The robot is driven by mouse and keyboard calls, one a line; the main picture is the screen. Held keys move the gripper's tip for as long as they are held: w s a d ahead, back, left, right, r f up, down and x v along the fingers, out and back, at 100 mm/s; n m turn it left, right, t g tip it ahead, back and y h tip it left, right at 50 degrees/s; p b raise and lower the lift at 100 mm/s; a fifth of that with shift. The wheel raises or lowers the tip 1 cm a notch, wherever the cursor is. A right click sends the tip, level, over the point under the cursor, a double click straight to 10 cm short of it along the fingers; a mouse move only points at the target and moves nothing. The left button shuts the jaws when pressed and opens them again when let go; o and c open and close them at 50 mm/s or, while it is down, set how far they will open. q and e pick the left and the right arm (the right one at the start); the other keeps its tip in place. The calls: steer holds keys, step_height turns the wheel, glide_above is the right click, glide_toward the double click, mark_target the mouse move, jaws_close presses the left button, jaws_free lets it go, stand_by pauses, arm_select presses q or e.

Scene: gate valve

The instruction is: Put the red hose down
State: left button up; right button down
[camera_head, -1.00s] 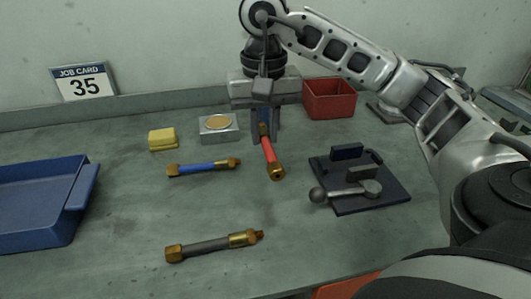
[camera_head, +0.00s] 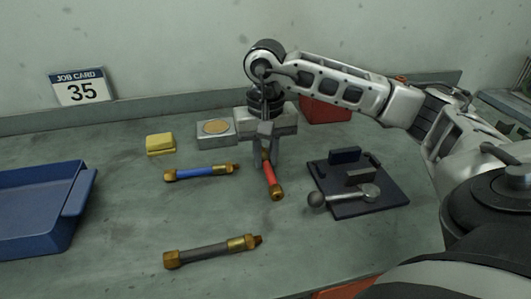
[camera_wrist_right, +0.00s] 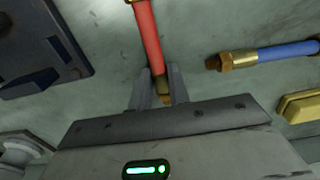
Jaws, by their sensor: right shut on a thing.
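The red hose (camera_head: 269,176) has brass end fittings. My right gripper (camera_head: 265,155) is shut on it near its far end, and its near end points toward me. The gripper hangs from above, low over the middle of the bench. In the right wrist view, the red hose (camera_wrist_right: 148,38) runs up out of the picture from between the fingers (camera_wrist_right: 158,90), which hold it at a brass fitting. I cannot tell whether the hose touches the bench. My left gripper is not in view.
A blue hose (camera_head: 203,172) lies left of the gripper, and a grey hose (camera_head: 208,251) lies nearer me. A dark plate (camera_head: 372,208) with a lever is at right. A metal block (camera_head: 216,140), yellow block (camera_head: 160,144), red bin (camera_head: 325,110) and blue tray (camera_head: 35,205) stand around.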

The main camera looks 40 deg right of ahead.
steer(key=c, duration=1.3)
jaws_free()
steer(key=shift+f, duration=0.1)
